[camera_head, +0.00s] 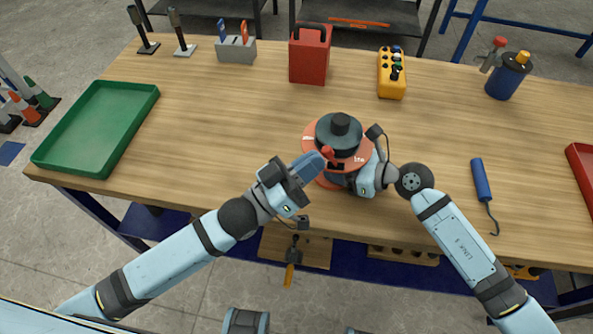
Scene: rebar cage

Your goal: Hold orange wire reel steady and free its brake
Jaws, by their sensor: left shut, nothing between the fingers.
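The orange wire reel (312,134) stands on the wooden table near its front edge, with a dark hub and knob on top. A small red lever-like part (327,152) shows at its front left; I cannot tell for certain that it is the brake. My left gripper (312,162) is shut with nothing in it, its tips close to the red part; whether they touch is unclear. My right gripper (352,179) is against the reel's front right side. Its fingers are largely hidden, so its grip is unclear.
A green tray (67,174) lies at the left, and a red tray (577,160) at the right edge. A blue-handled hook tool (481,180) lies right of my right arm. A red box (310,57) and yellow control box (391,77) stand behind. The table's left middle is clear.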

